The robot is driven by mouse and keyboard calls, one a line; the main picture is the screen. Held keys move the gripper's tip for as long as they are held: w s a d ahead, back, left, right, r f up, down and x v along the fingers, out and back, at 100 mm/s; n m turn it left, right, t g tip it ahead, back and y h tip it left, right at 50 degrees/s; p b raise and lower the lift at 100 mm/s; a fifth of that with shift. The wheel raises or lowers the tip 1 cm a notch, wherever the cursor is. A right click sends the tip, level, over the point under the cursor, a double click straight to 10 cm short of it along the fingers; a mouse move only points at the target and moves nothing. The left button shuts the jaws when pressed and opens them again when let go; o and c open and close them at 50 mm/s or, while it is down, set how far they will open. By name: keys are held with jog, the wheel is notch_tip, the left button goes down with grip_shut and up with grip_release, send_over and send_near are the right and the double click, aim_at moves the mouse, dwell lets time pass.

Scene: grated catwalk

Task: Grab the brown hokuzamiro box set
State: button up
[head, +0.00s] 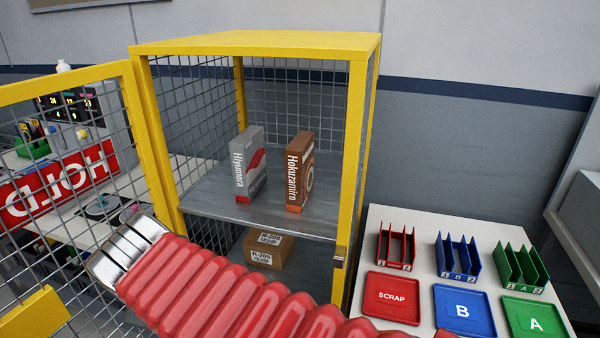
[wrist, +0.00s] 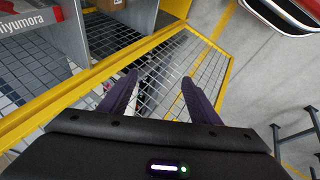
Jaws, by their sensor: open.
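The brown Hokuzamiro box (head: 299,172) stands upright on the upper shelf of the yellow-framed mesh cage in the head view, to the right of a grey Hiyumora box (head: 248,165). A gap separates the two boxes. My gripper (wrist: 158,79) shows in the wrist view with its two dark fingers apart and nothing between them. It is in front of yellow-edged mesh, away from the brown box. The grey box (wrist: 30,20) shows at the top left of the wrist view. I cannot clearly make out the brown box there.
The cage (head: 256,44) has its mesh door (head: 145,140) swung open to the left. A cardboard box (head: 266,250) sits on its lower level. A table at right holds SCRAP (head: 392,296), B (head: 463,310) and A (head: 536,318) trays. My red arm crosses the lower front.

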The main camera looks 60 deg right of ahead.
jog(key=d+r+n+g+h, duration=0.1)
jog(key=d+r+n+h, duration=0.25)
jog(key=d, duration=0.65)
jog(key=d+r+n+g+h, duration=0.1)
jog(key=d+r+n+h, duration=0.3)
jog(key=d, duration=0.7)
jog(key=n+g+h, duration=0.1)
jog(key=n+h, duration=0.1)
jog(key=n, duration=0.6)
send_near(293, 157)
jog(key=w+d+f, duration=0.1)
jog(key=d+f, duration=0.1)
jog(key=d, duration=0.1)
jog(key=shift+s+d+r, duration=0.15)
jog(key=shift+d+r, duration=0.2)
jog(key=shift+x, duration=4.25)
jog(key=shift+f, duration=0.1)
jog(key=x, duration=0.5)
jog(key=shift+f, duration=0.15)
